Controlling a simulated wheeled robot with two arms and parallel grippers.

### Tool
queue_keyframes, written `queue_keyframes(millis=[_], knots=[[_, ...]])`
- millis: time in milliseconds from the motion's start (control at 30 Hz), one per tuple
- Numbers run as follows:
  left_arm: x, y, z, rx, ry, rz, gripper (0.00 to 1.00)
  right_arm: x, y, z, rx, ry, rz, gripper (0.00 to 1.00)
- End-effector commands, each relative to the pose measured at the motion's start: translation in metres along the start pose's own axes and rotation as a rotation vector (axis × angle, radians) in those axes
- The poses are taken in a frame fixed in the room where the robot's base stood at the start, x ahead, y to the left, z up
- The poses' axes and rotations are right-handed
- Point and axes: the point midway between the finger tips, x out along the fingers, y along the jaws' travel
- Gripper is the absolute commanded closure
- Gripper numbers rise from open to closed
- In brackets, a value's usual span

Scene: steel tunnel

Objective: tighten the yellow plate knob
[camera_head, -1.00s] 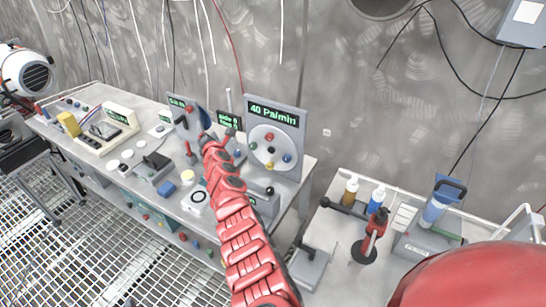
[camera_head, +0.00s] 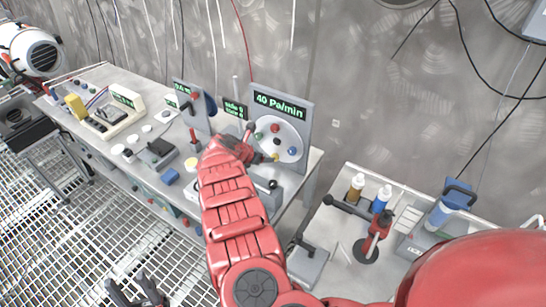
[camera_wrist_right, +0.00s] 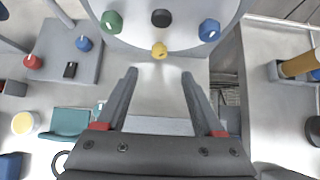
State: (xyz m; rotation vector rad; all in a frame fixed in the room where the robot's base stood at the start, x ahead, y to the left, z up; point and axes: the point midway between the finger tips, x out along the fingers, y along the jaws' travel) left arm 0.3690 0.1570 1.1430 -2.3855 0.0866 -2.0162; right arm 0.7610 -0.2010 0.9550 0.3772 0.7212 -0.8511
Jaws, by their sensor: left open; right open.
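The yellow knob (camera_head: 276,157) sits low on a round pale plate (camera_head: 288,133) on the upright panel reading "40 Pa/min". In the right wrist view the yellow knob (camera_wrist_right: 159,50) is just beyond the fingertips, centred between them and apart from both. My right gripper (camera_head: 260,145) is open in front of the plate; its open fingers (camera_wrist_right: 159,75) frame empty space. The plate also carries a green knob (camera_wrist_right: 112,22), a blue knob (camera_wrist_right: 209,30), a black centre knob (camera_wrist_right: 161,18) and a red knob (camera_head: 276,127). My left gripper (camera_head: 137,292) is open and empty over the floor grating.
A smaller panel (camera_head: 190,105) stands left of the plate. A bench (camera_head: 100,75) holds several buttons, a red stick control (camera_head: 194,138) and a blue block (camera_head: 169,176). A second table (camera_head: 345,230) to the right holds bottles and a red tool (camera_head: 378,235).

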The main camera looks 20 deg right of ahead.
Motion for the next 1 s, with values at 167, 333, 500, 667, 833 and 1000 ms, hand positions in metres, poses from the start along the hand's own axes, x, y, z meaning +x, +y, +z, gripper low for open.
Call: queue_keyframes(millis=[167, 333, 500, 667, 833, 1000], knots=[[-0.002, 0.000, 0.000, 0.000, 0.000, 0.000, 0.50, 0.031, -0.002, 0.002, 0.003, -0.002, -0.001, 0.31], [-0.008, 0.000, 0.001, 0.000, 0.000, 0.000, 0.50, 0.054, -0.001, 0.002, 0.005, -0.003, 0.000, 0.31], [-0.023, 0.001, 0.004, 0.000, 0.000, 0.000, 0.50, 0.077, 0.000, -0.001, 0.003, -0.002, 0.001, 0.31], [-0.042, 0.002, 0.007, 0.000, 0.000, 0.000, 0.50, 0.097, 0.001, -0.004, 0.008, 0.000, 0.005, 0.31], [-0.058, 0.003, 0.010, 0.000, 0.000, 0.000, 0.50, 0.109, 0.002, -0.003, 0.003, 0.000, 0.003, 0.31], [-0.063, 0.003, 0.011, 0.000, 0.000, 0.000, 0.50, 0.113, 0.002, 0.000, 0.003, 0.000, 0.004, 0.31]])
